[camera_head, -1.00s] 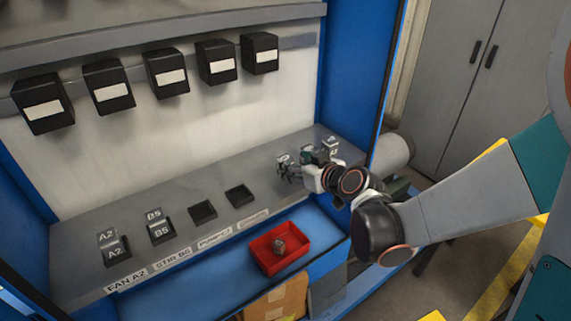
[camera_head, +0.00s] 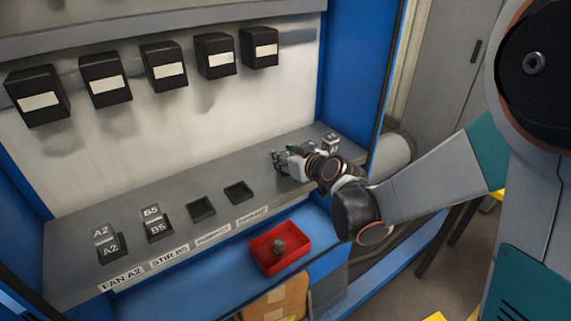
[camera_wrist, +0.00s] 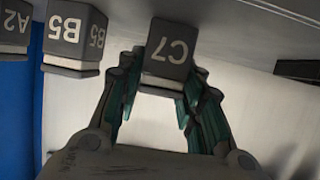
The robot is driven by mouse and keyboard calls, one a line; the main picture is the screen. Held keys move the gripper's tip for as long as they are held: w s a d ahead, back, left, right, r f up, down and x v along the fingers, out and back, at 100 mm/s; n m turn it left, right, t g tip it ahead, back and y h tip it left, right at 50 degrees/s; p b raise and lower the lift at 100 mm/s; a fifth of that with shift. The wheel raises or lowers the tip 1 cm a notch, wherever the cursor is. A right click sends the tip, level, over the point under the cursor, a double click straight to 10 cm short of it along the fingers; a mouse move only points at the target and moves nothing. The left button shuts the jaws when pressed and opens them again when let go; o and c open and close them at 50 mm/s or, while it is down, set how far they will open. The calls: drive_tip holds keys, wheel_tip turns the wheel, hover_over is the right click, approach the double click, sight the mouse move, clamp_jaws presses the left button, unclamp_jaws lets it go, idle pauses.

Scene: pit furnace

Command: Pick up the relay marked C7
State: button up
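The relay marked C7 (camera_wrist: 168,55) is a dark grey block with white lettering, upside down in the wrist view. It stands between the fingertips of my gripper (camera_wrist: 160,78). The fingers are spread on both sides of it, with a gap at the left finger; I cannot tell whether the right finger touches it. In the head view my gripper (camera_head: 281,160) is at the right part of the grey shelf (camera_head: 170,188) and hides C7.
Relays A2 (camera_head: 108,246) and B5 (camera_head: 154,223) sit at the shelf's left, beside two empty dark sockets (camera_head: 201,208). A red tray (camera_head: 262,262) lies below.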

drive_tip(key=shift+c, duration=1.4)
drive_tip(key=shift+r, duration=0.1)
